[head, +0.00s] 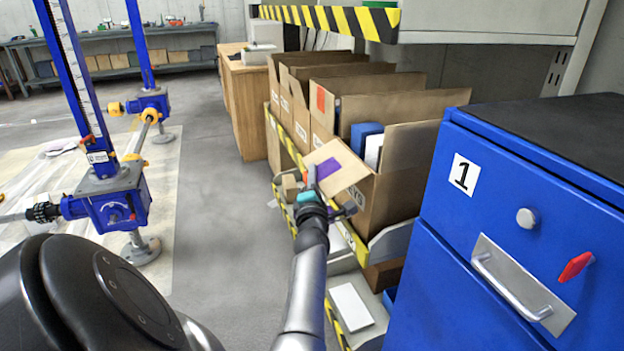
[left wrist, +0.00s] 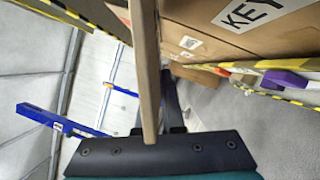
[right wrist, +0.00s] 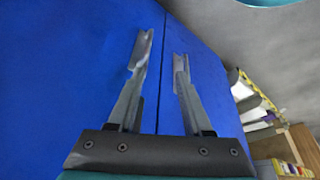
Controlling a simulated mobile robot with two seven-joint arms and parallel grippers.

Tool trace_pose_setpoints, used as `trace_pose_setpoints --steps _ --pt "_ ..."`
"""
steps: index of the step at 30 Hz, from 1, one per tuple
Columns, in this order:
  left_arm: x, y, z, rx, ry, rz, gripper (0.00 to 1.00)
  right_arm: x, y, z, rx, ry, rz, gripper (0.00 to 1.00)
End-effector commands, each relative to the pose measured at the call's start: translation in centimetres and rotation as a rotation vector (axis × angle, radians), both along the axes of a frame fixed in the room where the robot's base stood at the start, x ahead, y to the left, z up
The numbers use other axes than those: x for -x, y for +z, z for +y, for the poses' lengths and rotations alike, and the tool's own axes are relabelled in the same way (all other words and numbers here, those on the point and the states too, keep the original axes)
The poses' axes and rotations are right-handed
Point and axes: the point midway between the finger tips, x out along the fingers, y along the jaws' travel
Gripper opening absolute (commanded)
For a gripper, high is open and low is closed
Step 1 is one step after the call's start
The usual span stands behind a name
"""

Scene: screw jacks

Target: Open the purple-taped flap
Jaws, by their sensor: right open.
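The purple-taped flap (head: 342,168) is a tan cardboard flap with a purple strip. It stands tilted outward at the front of an open box (head: 400,190) on the shelf. My left gripper (head: 312,178) is at the flap's left edge. In the left wrist view the flap (left wrist: 147,60) shows edge-on, running down to the palm. The left fingers (left wrist: 155,110) are close together around it, and the flap hides one of them in part. My right gripper (right wrist: 162,55) is open and empty in front of a blue cabinet front (right wrist: 70,60).
Several more open boxes (head: 305,100) stand behind on the shelf, which has a yellow-black edge. The blue cabinet (head: 500,200) with handle and red lever is close on the right. Blue screw jacks (head: 115,195) stand at left. The grey floor (head: 215,190) between is clear.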

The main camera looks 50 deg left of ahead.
Motion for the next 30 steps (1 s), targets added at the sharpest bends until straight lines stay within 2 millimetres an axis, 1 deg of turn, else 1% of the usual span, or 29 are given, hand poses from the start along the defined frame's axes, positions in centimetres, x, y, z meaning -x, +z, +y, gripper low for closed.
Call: trace_pose_setpoints --steps 6,10,16,26,27,30 --pt "-0.4 -0.4 -0.2 0.017 -0.003 -0.047 0.0 0.0 2.0 0.0 -0.004 -0.001 -0.032 0.5" --pt "-0.4 -0.4 -0.2 0.023 -0.003 -0.062 0.0 0.1 2.8 0.0 -0.005 -0.001 -0.041 0.5" --pt "-0.4 -0.4 -0.2 0.026 -0.003 -0.071 0.0 0.2 3.2 0.0 -0.006 -0.001 -0.046 0.5" --pt "-0.4 -0.4 -0.2 0.026 -0.003 -0.071 0.0 0.2 3.3 -0.1 -0.006 -0.002 -0.046 0.5" --pt "-0.4 -0.4 -0.2 0.026 -0.003 -0.071 0.09 0.2 3.3 -0.1 -0.005 -0.002 -0.046 0.5" --pt "-0.4 -0.4 -0.2 0.026 -0.002 -0.07 0.2 0.2 3.3 -0.1 -0.005 -0.002 -0.046 0.5"
